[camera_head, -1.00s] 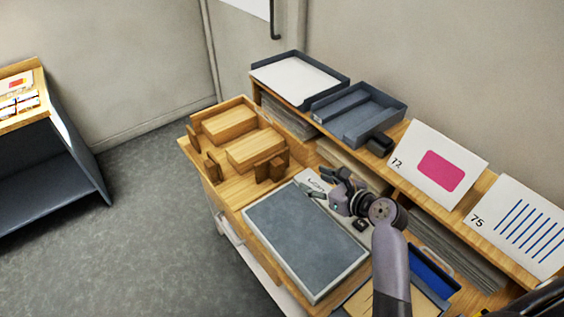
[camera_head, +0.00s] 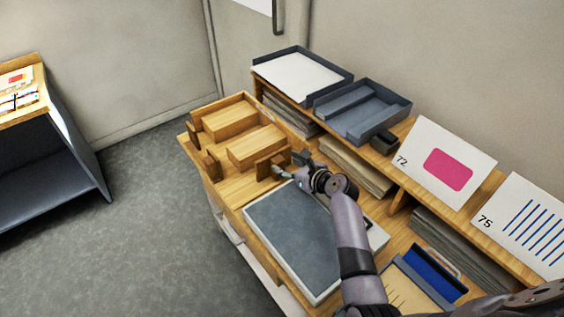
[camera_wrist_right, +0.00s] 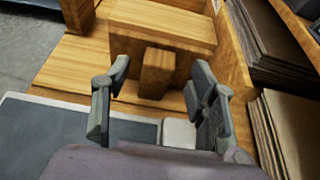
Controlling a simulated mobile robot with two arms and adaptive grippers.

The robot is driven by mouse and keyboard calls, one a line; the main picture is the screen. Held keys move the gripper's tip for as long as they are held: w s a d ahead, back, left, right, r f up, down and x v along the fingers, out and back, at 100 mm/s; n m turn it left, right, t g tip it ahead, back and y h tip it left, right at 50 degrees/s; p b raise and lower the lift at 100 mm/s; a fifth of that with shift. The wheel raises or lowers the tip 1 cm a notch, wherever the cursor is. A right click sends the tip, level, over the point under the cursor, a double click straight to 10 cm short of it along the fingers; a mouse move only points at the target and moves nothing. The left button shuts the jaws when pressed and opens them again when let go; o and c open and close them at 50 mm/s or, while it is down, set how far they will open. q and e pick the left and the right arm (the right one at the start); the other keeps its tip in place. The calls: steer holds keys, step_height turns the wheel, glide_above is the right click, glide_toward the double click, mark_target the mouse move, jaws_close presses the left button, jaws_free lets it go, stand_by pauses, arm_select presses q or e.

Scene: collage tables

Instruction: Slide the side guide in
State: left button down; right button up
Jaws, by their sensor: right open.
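A wooden fixture (camera_head: 228,184) with raised walls stands at the far left end of the table, with two wooden blocks on it. A darker wooden guide (camera_head: 268,162) with an upright tab stands at its near right side, against the nearer block (camera_head: 252,148); I take it to be the side guide. My right gripper (camera_head: 288,166) is open just beside this guide. In the right wrist view its tab (camera_wrist_right: 156,73) shows ahead, between the two spread fingers (camera_wrist_right: 160,95), with no grip on it. My left gripper is out of view.
A grey mat with a pale rim (camera_head: 300,243) lies in front of the fixture, under my right arm. A shelf behind holds grey trays (camera_head: 366,112), a small black box (camera_head: 384,143) and cards (camera_head: 446,165).

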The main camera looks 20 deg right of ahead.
mark_target(279, 160)
steer(key=shift+x, duration=1.85)
steer(key=shift+c, duration=0.2)
jaws_close()
